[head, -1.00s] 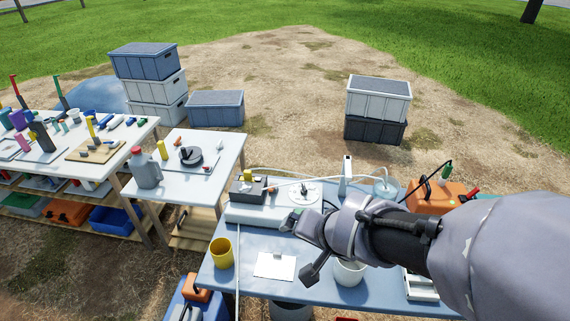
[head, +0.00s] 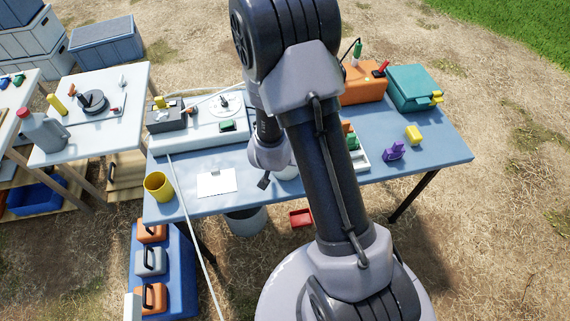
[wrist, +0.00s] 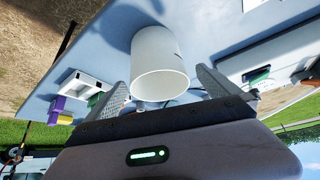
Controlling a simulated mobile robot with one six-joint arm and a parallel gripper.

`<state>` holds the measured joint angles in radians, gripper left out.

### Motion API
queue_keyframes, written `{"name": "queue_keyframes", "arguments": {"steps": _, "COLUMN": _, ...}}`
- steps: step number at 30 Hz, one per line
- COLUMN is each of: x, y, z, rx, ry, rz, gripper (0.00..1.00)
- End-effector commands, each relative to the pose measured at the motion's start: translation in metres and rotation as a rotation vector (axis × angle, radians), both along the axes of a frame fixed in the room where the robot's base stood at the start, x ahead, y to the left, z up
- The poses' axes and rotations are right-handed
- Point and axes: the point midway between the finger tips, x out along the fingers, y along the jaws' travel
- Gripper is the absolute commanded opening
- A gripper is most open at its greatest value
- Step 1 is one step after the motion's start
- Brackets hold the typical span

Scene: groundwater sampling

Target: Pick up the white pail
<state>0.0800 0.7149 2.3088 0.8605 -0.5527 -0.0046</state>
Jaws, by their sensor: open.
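The white pail (head: 286,172) stands on the blue table, mostly hidden behind my arm in the head view. In the wrist view the pail (wrist: 160,62) is clear, with its open mouth facing the camera and its wall bare. My gripper (wrist: 161,78) is open, with one finger on each side of the pail in the picture. I cannot tell whether the fingertips reach down around it or stop short. No contact shows. In the head view only a dark finger of my gripper (head: 264,181) shows beside the pail.
A yellow cup (head: 158,186) and a white sheet (head: 216,183) lie left of the pail. A white station (head: 200,138) runs behind. An orange case (head: 362,84), a teal case (head: 412,88), a purple item (head: 394,151) and a yellow block (head: 413,134) are at right. The right front table is clear.

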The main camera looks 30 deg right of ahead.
Motion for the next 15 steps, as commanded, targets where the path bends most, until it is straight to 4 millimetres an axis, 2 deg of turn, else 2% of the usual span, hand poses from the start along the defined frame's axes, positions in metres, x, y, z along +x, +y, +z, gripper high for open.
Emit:
{"name": "queue_keyframes", "arguments": {"steps": 9, "x": 0.023, "y": -0.024, "z": -0.042, "rx": 0.001, "ry": 0.001, "rz": 0.0, "gripper": 1.0}}
{"name": "queue_keyframes", "arguments": {"steps": 15, "x": 0.025, "y": -0.026, "z": -0.043, "rx": 0.001, "ry": -0.001, "rz": 0.001, "gripper": 1.0}}
